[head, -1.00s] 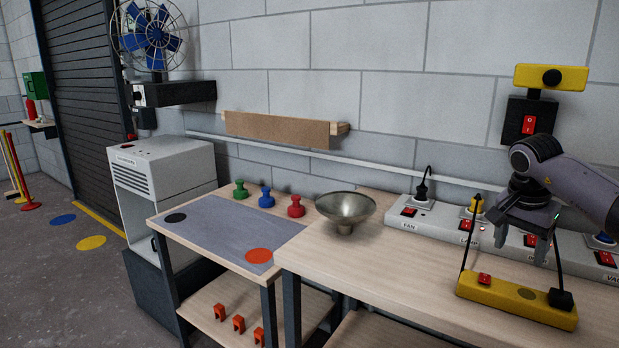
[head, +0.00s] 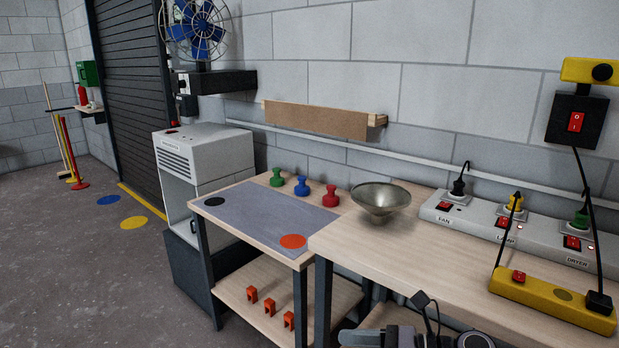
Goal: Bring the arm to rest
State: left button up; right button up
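Part of my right arm (head: 455,340) shows at the bottom edge of the head view, low in front of the workbench (head: 400,250). The gripper (head: 385,338) is at the left end of this part and is largely cut off by the frame. Its fingers cannot be made out clearly, so I cannot tell whether it is open or shut. My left gripper is not in view.
A yellow power bar (head: 555,299) with a red switch lies on the bench before the white socket strip (head: 480,220). A metal bowl (head: 380,198) stands farther left. Green (head: 276,177), blue (head: 302,186) and red (head: 331,196) pieces stand behind a grey mat (head: 255,214).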

jog(key=s+d+f+n+t+h, duration=0.3)
jog(key=s+d+f+n+h, duration=0.3)
jog(key=s+f+n, duration=0.3)
jog(key=s+d+f+n+t+h, duration=0.3)
jog(key=s+d+f+n+h, duration=0.4)
jog(key=n, duration=1)
jog(key=s+f, duration=0.3)
jog(key=shift+s+f+n+t, duration=0.15)
jog(key=shift+f+n+t, duration=0.15)
jog(key=shift+n, duration=0.1)
jog(key=shift+d, duration=0.1)
